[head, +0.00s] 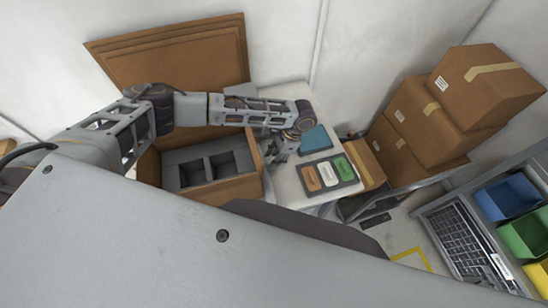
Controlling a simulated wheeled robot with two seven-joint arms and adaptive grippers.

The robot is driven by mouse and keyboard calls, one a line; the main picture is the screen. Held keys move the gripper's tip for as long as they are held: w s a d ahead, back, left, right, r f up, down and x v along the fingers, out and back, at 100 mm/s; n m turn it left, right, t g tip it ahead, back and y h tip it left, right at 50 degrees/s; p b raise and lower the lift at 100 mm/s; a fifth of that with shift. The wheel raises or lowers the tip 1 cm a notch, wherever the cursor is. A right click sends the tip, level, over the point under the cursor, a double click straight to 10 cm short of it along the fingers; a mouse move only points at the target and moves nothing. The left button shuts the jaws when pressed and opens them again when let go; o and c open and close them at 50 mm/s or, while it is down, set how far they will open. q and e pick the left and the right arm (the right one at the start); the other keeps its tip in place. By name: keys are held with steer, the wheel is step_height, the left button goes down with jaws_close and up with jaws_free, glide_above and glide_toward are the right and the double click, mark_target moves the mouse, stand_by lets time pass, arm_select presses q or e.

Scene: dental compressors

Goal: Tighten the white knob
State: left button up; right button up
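I cannot make out the white knob in the head view. My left arm reaches in from the left, over an open cardboard box, and its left gripper (280,151) points down at the left edge of a small white table (288,188). The gripper is small and partly hidden by the wrist, so I cannot tell whether its fingers are open or shut, or whether they touch anything. My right gripper is not in view.
The open box (234,189) has grey foam with two square recesses. On the table are a blue flat item (316,140) and a dark tray (330,187) with orange, white and green pieces.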

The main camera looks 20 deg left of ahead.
arm_select(q)
steer(key=shift+s+a+f, duration=0.1)
steer(key=shift+a+f, duration=0.05)
steer(key=shift+f, duration=0.3)
steer(key=shift+c, duration=0.3)
jaws_close()
